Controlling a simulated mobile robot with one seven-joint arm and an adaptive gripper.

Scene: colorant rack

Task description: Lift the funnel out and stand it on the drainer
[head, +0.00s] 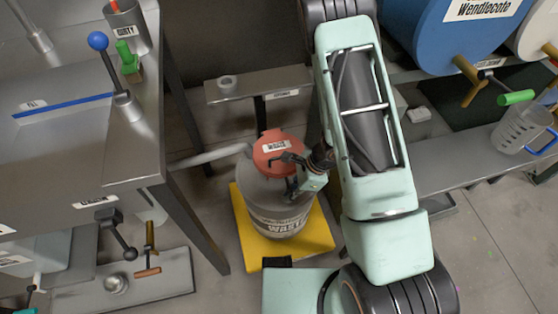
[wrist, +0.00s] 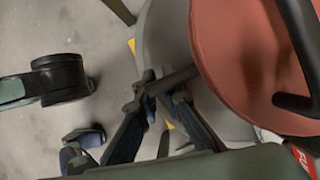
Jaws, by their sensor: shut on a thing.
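The funnel (head: 278,150) is a red, round, labelled piece on top of a grey waste drum (head: 262,205). In the wrist view the red funnel (wrist: 250,60) fills the upper right, with a black bar across it. My gripper (head: 290,174) is at the funnel's right front side. In the wrist view my gripper (wrist: 158,88) is shut on a dark rod that runs toward the funnel's underside. Whether the funnel is clear of the drum's rim cannot be told. A small grey shelf (head: 262,83) with a label stands behind the drum; whether it is the drainer is unclear.
The drum stands on a yellow pad (head: 250,250). A steel bench (head: 110,160) is at the left, with a pipe reaching toward the drum. A blue drum (head: 435,40) and a clear jug (head: 520,130) are at the right. My arm hides the floor behind it.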

